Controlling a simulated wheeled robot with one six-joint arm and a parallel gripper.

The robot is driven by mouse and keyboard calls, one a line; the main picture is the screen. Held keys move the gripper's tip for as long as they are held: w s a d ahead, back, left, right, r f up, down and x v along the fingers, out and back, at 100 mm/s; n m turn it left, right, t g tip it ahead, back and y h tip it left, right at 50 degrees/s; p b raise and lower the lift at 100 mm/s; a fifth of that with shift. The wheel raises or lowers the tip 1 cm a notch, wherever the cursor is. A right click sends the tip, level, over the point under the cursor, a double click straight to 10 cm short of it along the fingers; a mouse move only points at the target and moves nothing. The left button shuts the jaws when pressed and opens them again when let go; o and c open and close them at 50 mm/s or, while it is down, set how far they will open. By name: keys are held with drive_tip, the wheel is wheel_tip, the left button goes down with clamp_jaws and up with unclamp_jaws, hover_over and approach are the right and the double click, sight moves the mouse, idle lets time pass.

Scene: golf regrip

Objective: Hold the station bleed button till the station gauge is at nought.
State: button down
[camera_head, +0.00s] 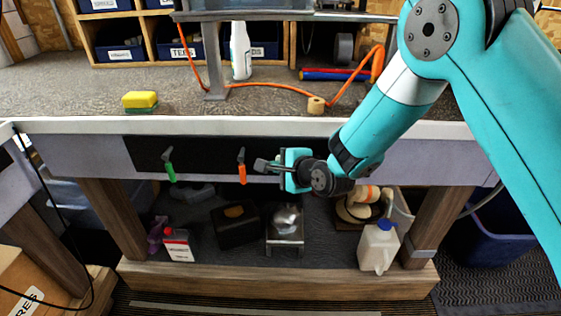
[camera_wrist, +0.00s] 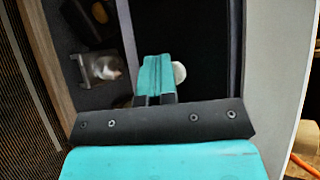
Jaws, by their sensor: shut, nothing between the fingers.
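My gripper (camera_head: 288,170) is in front of the bench's black front panel (camera_head: 205,157), to the right of the orange-handled lever. In the wrist view its teal fingers (camera_wrist: 156,75) are together with nothing held. A pale round piece (camera_wrist: 179,73) shows beside the fingers there, partly hidden by them; I cannot tell whether it is the bleed button or the gauge. A small grey part (camera_head: 263,165) shows just left of the gripper in the head view. No gauge dial or needle can be read, and contact with a button cannot be made out.
A green-handled lever (camera_head: 169,167) and an orange-handled lever (camera_head: 242,166) hang on the panel. A yellow sponge (camera_head: 140,100) and a white bottle (camera_head: 240,52) are on the bench. A red-capped container (camera_head: 178,246) and a white jug (camera_head: 378,248) stand on the shelf below.

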drive_tip(key=shift+s, duration=0.9)
drive_tip(key=shift+s+a+p, duration=0.15)
drive_tip(key=shift+s+p, duration=0.7)
drive_tip(key=shift+s, duration=1.65)
drive_tip(key=s+d+r+n+g+h+p, duration=0.1)
drive_tip(key=s+d+r+n+g+p, duration=0.3)
drive_tip(key=s+r+n, duration=0.5)
drive_tip(key=s+d+r+n+g+h+p, duration=0.1)
drive_tip(key=s+d+r+n+g+p, duration=0.3)
drive_tip(key=r, duration=0.9)
drive_tip(key=s+d+r+n+g+h, duration=0.1)
drive_tip(key=s+d+r+n, duration=0.1)
drive_tip(key=s, duration=0.4)
drive_tip(key=s+d+r+n+g, duration=0.1)
drive_tip(key=s+d+r+n, duration=0.2)
drive_tip(key=s+d+n, duration=0.2)
drive_tip(key=shift+s+d+n+h, duration=0.15)
drive_tip(key=shift+s+n+h, duration=0.25)
drive_tip(key=shift+s+n, duration=0.45)
drive_tip(key=shift+s+r+m, duration=0.1)
drive_tip(key=shift+m, duration=0.15)
